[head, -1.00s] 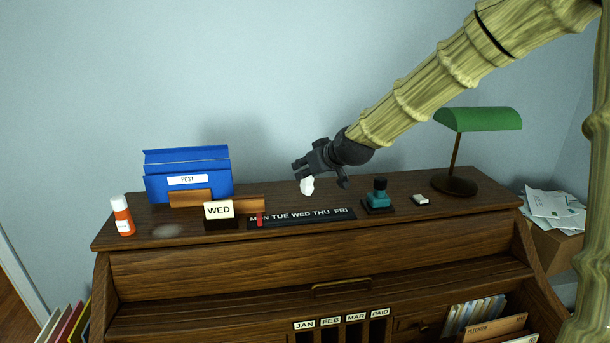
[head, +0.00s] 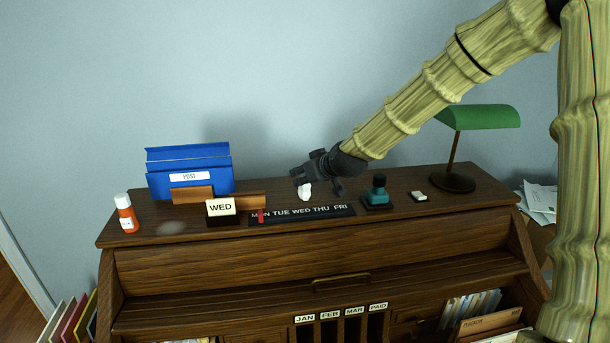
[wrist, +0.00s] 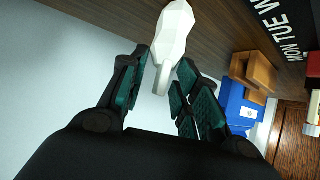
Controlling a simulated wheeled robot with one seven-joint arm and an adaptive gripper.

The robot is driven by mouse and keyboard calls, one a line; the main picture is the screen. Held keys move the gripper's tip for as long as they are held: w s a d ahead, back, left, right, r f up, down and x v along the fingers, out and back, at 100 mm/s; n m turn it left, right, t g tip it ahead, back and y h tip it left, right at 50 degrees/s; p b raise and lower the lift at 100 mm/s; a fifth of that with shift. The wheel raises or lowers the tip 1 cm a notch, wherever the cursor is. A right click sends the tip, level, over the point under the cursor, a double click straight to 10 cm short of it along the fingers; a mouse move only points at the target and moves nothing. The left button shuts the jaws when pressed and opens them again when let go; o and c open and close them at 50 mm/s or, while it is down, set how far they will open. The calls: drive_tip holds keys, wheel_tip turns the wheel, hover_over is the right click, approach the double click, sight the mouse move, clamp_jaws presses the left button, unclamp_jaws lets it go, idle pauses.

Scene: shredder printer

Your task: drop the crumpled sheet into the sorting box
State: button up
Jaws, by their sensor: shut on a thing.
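The crumpled sheet (head: 305,191) is a small white faceted lump. My gripper (head: 300,182) is shut on it, just above the desk top near the middle. In the wrist view the sheet (wrist: 174,32) sticks out beyond my fingertips (wrist: 163,68), its narrow end between them. A blue box labelled POST (head: 190,160) stands on the desk top to the left of my gripper; its blue side also shows in the wrist view (wrist: 236,104). I cannot tell whether this is the sorting box.
A WED block (head: 221,207), a weekday strip (head: 300,214) and an orange-white bottle (head: 125,214) stand to the left and front. A teal inkwell (head: 378,190), an eraser (head: 418,196) and a green lamp (head: 480,117) stand right. A box of papers (head: 540,204) is partly hidden by my arm.

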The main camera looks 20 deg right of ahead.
drive_tip(key=shift+f, duration=0.15)
drive_tip(key=o, duration=0.8)
drive_tip(key=shift+d, duration=0.1)
drive_tip(key=shift+o, duration=0.2)
drive_tip(key=shift+r, duration=0.25)
